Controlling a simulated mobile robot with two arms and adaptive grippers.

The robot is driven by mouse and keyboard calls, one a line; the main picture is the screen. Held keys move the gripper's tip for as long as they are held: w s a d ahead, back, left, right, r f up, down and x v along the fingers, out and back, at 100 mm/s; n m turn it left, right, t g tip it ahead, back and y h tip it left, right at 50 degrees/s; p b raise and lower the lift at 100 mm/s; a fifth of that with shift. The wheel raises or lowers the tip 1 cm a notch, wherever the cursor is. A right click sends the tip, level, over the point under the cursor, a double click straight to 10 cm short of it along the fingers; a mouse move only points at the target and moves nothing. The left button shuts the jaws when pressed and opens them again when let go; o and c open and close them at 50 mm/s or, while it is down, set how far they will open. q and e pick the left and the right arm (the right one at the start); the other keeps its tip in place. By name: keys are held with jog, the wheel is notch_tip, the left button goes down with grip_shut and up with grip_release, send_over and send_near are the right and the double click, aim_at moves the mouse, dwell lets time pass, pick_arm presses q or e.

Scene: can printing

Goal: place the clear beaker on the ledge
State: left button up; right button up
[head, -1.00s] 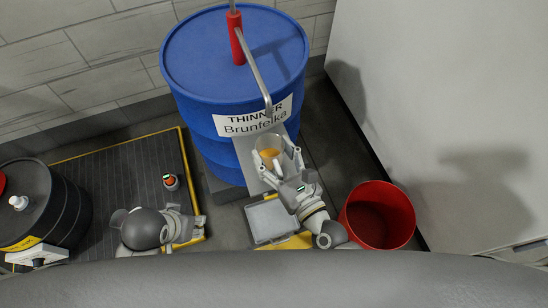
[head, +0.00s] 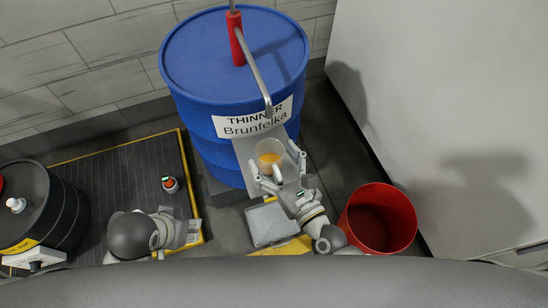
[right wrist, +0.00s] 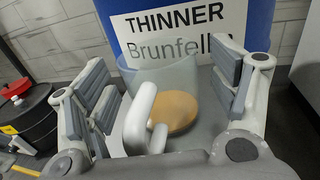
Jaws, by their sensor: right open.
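The clear beaker (head: 269,152), with an orange-tan content or bottom, stands upright on the grey ledge (head: 246,154) in front of the blue drum. My right gripper (head: 277,166) is open, with its fingers spread at the beaker's near side.
The blue drum (head: 235,60) labelled THINNER carries a red pump (head: 238,45) whose spout hangs above the beaker. A red bucket (head: 380,218) stands at the right. A grey tray (head: 270,222) lies below the ledge. A black drum (head: 50,205) is at the left.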

jog(key=shift+r, duration=0.25)
jog(key=shift+s+d+f, duration=0.15)
jog(key=shift+s, duration=0.15)
jog(key=v, duration=1.1)
jog(key=w+d+r+m+t+h, duration=0.1)
jog(key=w+d+r+m+h, duration=0.15)
jog(key=d+m+h, duration=0.45)
jog(key=w+d+r+m+t+h, duration=0.1)
jog(key=w+d+r+m+h, duration=0.2)
jog(key=m, duration=0.5)
jog(key=d+f+m+g+h, duration=0.4)
jog(key=d+m+g+h, duration=0.1)
jog(key=d+m, duration=0.6)
jog(key=s+f+m+g+y, duration=0.1)
jog(key=s+f+m+g, duration=0.2)
jog(key=f+m+g, duration=0.35)
jog(key=s+a+m+g+y, duration=0.2)
jog(key=s+a+m+y, duration=0.3)
jog(key=s+a+m, duration=0.1)
jog(key=shift+s+a+f+m+g, duration=0.2)
jog(key=shift+s+a+m+g, duration=0.15)
jog(key=shift+a+m, duration=0.25)
